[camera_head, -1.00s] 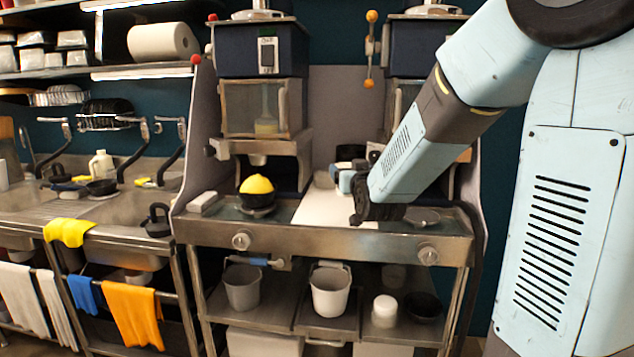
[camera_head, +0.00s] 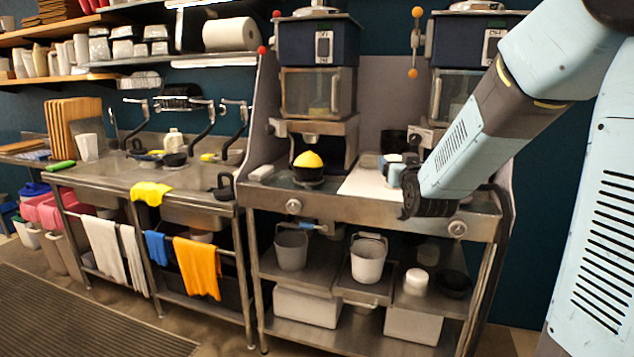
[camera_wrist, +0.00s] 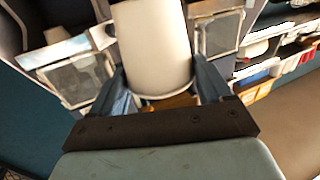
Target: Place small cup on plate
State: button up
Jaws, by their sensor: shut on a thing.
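My gripper (camera_wrist: 157,78) is shut on a small whitish cup (camera_wrist: 155,40), held between its two blue fingers in the wrist view. In the head view my gripper (camera_head: 393,172) is partly hidden behind my own wrist, above the worktop at the white board. Only a small pale bit of the cup seems to show there. I cannot make out a plate for certain in either view.
A steel worktop (camera_head: 330,203) carries a white board (camera_head: 362,183) and a dark bowl (camera_head: 307,174) with a yellow mound. Dispensers stand behind it. Two pails (camera_head: 368,262) and a white container (camera_head: 416,281) sit on the shelf below. A sink counter (camera_head: 110,180) stands left.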

jog(key=shift+w+d+f, duration=0.15)
jog(key=shift+w+f, duration=0.4)
jog(key=shift+f, duration=0.15)
jog(key=w+d+f, duration=0.1)
jog(key=w+f, duration=0.1)
jog(key=f, duration=1.6)
jog(key=w+d+f, duration=0.2)
jog(key=f, duration=1.6)
jog(key=shift+f, duration=0.15)
jog(key=shift+a, duration=0.1)
